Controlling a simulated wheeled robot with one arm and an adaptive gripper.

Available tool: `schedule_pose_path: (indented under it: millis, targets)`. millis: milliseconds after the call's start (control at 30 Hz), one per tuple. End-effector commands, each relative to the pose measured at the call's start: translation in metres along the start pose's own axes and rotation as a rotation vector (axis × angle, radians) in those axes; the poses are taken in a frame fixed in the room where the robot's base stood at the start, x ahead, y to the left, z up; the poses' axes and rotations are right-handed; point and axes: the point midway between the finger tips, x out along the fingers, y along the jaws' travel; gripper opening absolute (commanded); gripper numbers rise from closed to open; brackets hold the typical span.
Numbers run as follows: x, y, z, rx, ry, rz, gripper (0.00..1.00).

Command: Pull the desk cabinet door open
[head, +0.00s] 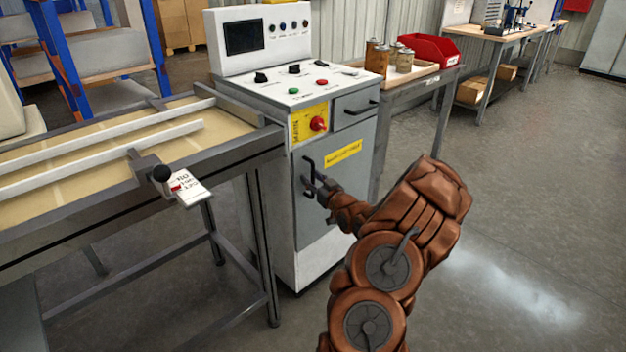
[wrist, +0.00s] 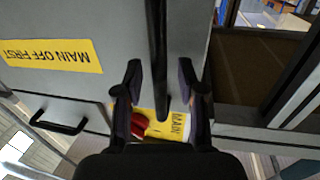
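The desk cabinet (head: 300,245) is a white console with a grey door (head: 358,185) on its front, and the door looks closed. A yellow label (head: 343,154) is on the door. The dark vertical door handle (head: 307,163) is at the door's left side. My gripper (head: 318,188) is at the handle's lower part. In the wrist view the handle bar (wrist: 157,55) runs between the two fingers of my gripper (wrist: 159,80). The fingers are apart, with a gap on each side of the bar.
A red switch (head: 317,124) on a yellow plate sits above the door, beside a drawer with its own handle (head: 360,107). A conveyor table (head: 130,200) stands close on the left. A workbench with cans (head: 404,60) stands behind right. The floor at right is clear.

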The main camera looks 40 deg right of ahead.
Motion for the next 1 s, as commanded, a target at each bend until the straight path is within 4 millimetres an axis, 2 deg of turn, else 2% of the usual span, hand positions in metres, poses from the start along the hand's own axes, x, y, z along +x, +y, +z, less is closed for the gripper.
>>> schedule_pose_path:
  millis: [67, 433, 1000]
  targets:
    - [-0.0001, 0.0001, 0.0000, 0.000, 0.000, 0.000, 0.38]
    - [-0.0002, 0.0002, -0.0001, 0.000, 0.000, 0.000, 0.00]
    - [-0.0003, 0.0001, -0.0003, -0.001, 0.001, -0.001, 0.00]
